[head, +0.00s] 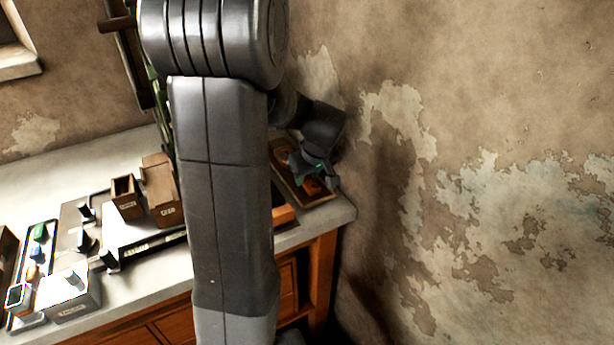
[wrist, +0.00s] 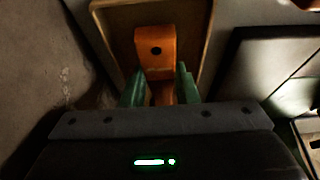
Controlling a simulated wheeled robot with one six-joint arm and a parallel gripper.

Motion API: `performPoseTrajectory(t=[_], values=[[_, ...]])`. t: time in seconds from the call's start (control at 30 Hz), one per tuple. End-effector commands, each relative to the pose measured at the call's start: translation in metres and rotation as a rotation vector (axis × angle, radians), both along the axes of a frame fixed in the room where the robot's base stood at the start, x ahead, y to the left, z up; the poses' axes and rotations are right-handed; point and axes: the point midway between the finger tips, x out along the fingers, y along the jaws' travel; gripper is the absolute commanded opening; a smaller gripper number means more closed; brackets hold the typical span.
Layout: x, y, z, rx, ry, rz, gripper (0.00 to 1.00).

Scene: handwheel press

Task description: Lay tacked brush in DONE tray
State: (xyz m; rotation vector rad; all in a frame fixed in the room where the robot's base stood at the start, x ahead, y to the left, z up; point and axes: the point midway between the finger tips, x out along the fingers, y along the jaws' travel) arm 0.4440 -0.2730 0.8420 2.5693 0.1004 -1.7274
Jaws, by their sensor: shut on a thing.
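My gripper (head: 318,174) is at the far right end of the bench, over a shallow brown tray (head: 304,205). In the wrist view my gripper (wrist: 160,88) has its two green fingers shut on an orange-brown wooden piece, the brush (wrist: 155,62), which has a dark round hole. The tray (wrist: 209,45) shows around and beyond the brush there. The brush lies within the tray's outline, but I cannot tell whether it touches the tray floor. No label is readable on the tray. The brush's bristles are hidden.
The wall (head: 480,180) stands close to the right of the tray. Wooden boxes (head: 160,188), a flat fixture (head: 135,240) and a grey switch box (head: 68,295) stand on the bench to the left. My arm hides the bench's middle.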

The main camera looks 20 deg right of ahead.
Motion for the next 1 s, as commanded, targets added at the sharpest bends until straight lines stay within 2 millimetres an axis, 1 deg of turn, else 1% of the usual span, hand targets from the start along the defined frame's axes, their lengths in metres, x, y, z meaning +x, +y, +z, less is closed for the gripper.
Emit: performPoseTrajectory(t=[0.03,0.13,0.17,0.43,0.57,0.67,1.0], values=[[0.0,0.0,0.0,-0.001,-0.001,0.0,0.29],[0.0,0.0,0.0,0.0,-0.001,0.0,0.48],[0.0,0.0,0.0,0.0,-0.001,0.0,0.52],[0.0,0.0,0.0,0.0,0.0,0.0,0.52],[-0.003,0.0,0.009,-0.001,-0.001,0.0,0.52],[-0.008,-0.001,0.023,-0.001,-0.003,-0.002,0.52],[-0.037,-0.004,0.095,-0.003,-0.003,-0.001,0.52]])
